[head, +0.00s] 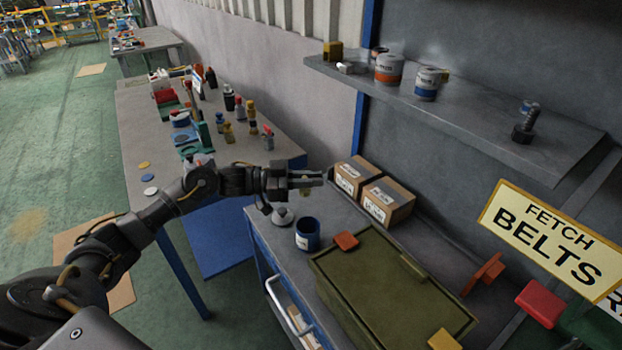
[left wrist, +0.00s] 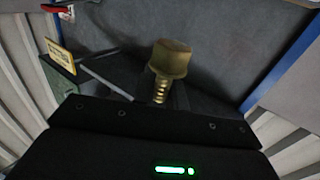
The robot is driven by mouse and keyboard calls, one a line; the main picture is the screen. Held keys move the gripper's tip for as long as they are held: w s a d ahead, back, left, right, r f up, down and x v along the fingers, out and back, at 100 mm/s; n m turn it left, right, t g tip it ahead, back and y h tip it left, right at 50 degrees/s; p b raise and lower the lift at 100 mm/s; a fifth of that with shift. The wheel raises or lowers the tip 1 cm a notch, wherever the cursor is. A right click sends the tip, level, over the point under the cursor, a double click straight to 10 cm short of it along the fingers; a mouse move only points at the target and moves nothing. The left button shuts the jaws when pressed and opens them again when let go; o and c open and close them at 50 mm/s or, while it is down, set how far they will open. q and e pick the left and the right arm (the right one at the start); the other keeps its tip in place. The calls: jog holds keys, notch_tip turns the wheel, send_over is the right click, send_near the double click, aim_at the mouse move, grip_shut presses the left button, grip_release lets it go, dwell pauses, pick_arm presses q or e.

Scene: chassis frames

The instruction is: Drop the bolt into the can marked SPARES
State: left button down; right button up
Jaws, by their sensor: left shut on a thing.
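My left gripper (head: 312,180) is shut on a brass bolt. In the left wrist view the bolt (left wrist: 168,62) shows its broad head and threaded shank; in the head view the fingers mostly hide it. The gripper is above the cart top, above and beside an open blue can (head: 308,234) with a white label. Two more cans stand on the wall shelf: one orange and white (head: 389,68), one blue and white (head: 427,83). Their lettering is too small to read, so I cannot tell which is marked SPARES. My right gripper is not in view.
A dark bolt (head: 526,124) stands on the shelf (head: 470,120). Two cardboard boxes (head: 388,201) and a green lidded crate (head: 385,285) are on the cart, with a grey cone-like piece (head: 282,216) left of the blue can. A FETCH BELTS sign (head: 552,240) is at right.

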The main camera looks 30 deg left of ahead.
pick_arm(q)
notch_tip(320, 180, down, 6)
jog(key=b, duration=0.5)
jog(key=shift+b, duration=0.3)
jog(key=c, duration=1.3)
grip_release()
jog(key=shift+c, duration=0.2)
jog(key=b+v, duration=0.3)
jog(key=v, duration=0.7)
jog(key=shift+s+a, duration=0.2)
jog(key=shift+a, duration=0.15)
